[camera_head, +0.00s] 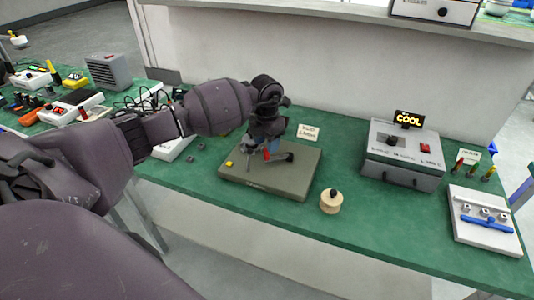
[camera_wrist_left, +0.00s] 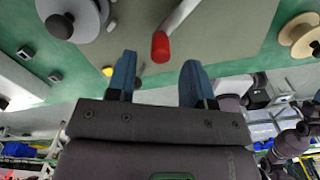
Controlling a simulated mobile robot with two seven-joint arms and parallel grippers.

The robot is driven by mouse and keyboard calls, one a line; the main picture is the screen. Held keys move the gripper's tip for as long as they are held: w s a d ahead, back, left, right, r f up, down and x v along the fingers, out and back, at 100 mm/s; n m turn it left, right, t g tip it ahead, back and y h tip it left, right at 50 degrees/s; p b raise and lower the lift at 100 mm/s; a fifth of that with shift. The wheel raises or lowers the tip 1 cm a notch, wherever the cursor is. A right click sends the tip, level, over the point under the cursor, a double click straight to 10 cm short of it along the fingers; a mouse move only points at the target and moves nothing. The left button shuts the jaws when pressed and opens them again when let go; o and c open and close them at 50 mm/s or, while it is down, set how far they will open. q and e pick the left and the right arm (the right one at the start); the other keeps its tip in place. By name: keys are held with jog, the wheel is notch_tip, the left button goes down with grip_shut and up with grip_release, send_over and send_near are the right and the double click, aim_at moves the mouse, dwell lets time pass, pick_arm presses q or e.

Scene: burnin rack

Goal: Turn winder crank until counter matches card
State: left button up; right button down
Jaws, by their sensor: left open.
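The winder's flat grey-green base (camera_head: 245,178) stands on the green bench, with a yellow spot (camera_head: 229,163) near its left corner. My left gripper (camera_head: 266,146) is over the base, pointing down, and its arm hides much of the winder. In the left wrist view its two blue fingers (camera_wrist_left: 158,62) are open and apart. A red knob (camera_wrist_left: 160,46) on a pale bar, seemingly the crank handle, shows at the gap between the fingertips; I cannot tell whether they touch it. A grey round drum (camera_wrist_left: 78,14) lies to its left. A white card (camera_head: 308,132) stands behind the base; its writing is too small. No counter reading is legible.
A wooden spool (camera_head: 331,202) stands right of the base. Tools and devices crowd the bench's left end. Bench between base and spool is clear.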

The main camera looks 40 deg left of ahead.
aim_at(267, 159)
pick_arm(q)
jog(key=shift+f, duration=2.2)
grip_shut()
